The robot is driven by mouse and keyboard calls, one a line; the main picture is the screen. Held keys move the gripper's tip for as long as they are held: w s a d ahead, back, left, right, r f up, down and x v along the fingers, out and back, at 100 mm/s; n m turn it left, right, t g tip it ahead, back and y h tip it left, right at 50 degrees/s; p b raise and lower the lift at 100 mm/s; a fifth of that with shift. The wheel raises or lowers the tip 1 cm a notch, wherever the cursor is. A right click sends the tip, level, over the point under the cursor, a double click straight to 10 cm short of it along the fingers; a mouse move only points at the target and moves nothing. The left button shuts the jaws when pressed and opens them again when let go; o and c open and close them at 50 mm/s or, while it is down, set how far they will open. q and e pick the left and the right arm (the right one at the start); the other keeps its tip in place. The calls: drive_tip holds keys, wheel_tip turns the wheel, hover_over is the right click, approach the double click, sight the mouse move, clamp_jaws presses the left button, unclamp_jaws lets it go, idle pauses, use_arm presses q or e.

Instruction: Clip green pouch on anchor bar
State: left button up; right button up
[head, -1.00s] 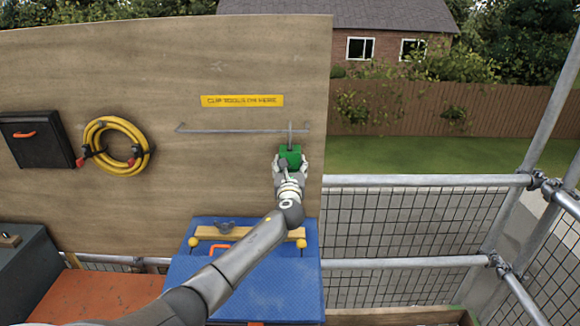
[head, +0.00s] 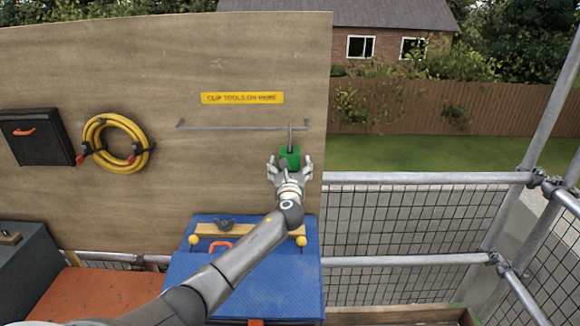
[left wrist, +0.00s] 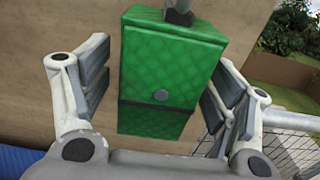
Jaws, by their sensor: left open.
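The green pouch (head: 290,156) hangs upright below the right part of the grey anchor bar (head: 230,128), on a grey strap or clip that reaches up to the bar. In the left wrist view the pouch (left wrist: 168,65) fills the middle, with a grey fitting (left wrist: 180,12) at its top. My left gripper (head: 289,168) is open at the pouch. In the left wrist view its fingers (left wrist: 160,95) stand either side of the pouch, with a gap on both sides. The clip's exact seat on the bar is too small to tell. My right gripper is not in view.
A yellow sign (head: 242,98) is on the plywood board (head: 190,60) above the bar. A coiled yellow hose (head: 116,143) and a black case (head: 37,137) are at the left. A blue surface (head: 255,285) lies below; scaffold rails (head: 420,179) are at the right.

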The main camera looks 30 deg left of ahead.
use_arm(q)
drive_tip(key=shift+f, duration=0.15)
drive_tip(key=shift+s+d, duration=0.15)
drive_tip(key=shift+s, duration=0.1)
drive_tip(key=v, duration=1.1)
drive_tip(key=shift+s, duration=0.2)
drive_tip(key=shift+d, duration=0.2)
